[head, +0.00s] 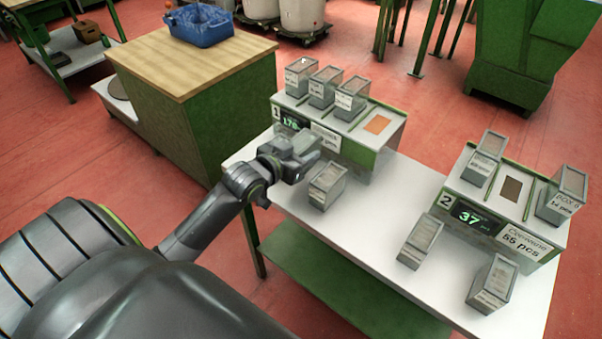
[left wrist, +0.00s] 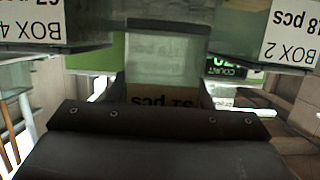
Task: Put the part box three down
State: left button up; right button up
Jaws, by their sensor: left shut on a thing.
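My left gripper (head: 308,163) reaches in over the white table, in front of the station marked 1, and is shut on a clear box with a grey frame. In the left wrist view the held box (left wrist: 166,62) is in the middle, straight ahead of the dark gripper body. Its label shows upside down and partly hidden, so I cannot read its number. My right gripper is not in view.
Three boxes (head: 323,86) stand on station 1 beside an orange square (head: 377,124). Station 2 (head: 489,233) carries two boxes; two more boxes (head: 421,241) stand before it. Labels BOX 4 (left wrist: 30,25) and BOX 2 (left wrist: 290,35) flank the held box. Bare tabletop (head: 370,220) lies between.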

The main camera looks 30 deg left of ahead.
pick_arm(q)
jog(key=shift+f, duration=2.95)
jog(key=shift+b, duration=0.3)
jog(key=shift+f, duration=0.15)
jog(key=o, duration=1.1)
jog(key=shift+s+r, duration=0.15)
jog(key=shift+r, duration=0.05)
jog(key=v, duration=1.1)
jog(key=shift+s+r+p, duration=0.15)
jog(key=shift+s+p, duration=0.15)
jog(key=shift+s, duration=0.05)
